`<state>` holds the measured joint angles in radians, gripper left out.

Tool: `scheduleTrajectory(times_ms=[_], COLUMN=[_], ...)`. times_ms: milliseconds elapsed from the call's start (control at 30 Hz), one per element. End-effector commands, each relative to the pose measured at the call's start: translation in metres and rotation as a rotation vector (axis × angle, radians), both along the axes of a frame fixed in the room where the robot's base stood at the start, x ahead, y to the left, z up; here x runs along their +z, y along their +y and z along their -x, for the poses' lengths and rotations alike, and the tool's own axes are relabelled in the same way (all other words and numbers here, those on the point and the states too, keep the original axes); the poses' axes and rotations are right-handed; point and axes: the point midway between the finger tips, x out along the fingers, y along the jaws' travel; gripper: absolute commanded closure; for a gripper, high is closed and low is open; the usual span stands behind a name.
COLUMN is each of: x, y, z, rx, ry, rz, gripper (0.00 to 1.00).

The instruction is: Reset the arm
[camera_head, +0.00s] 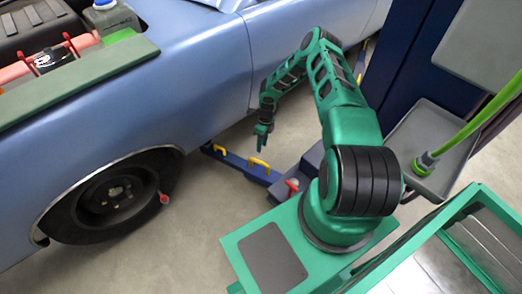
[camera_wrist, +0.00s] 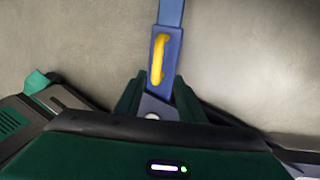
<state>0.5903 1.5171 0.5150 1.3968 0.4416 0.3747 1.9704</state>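My green arm reaches forward and bends down, with my gripper (camera_head: 261,143) hanging fingers-down beside the blue car (camera_head: 205,75). The gripper is above the floor near the blue lift arm (camera_head: 240,164) with yellow handles. In the wrist view the two dark green fingers (camera_wrist: 157,84) stand apart with a gap between them. The lift arm (camera_wrist: 169,15) and a yellow handle (camera_wrist: 159,58) show beyond that gap. Nothing is visibly held.
The car's wheel (camera_head: 112,200) is at left and its open engine bay at top left. Bare concrete floor (camera_head: 190,240) lies in front.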

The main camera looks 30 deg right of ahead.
Motion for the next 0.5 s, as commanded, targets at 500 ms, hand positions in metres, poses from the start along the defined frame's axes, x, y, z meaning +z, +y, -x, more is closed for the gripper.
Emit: scheduleTrajectory(times_ms=[500], x=[-0.0020], y=[0.0007], z=[0.0008], rx=[0.000], ry=[0.001], rz=[0.000], gripper=[0.64])
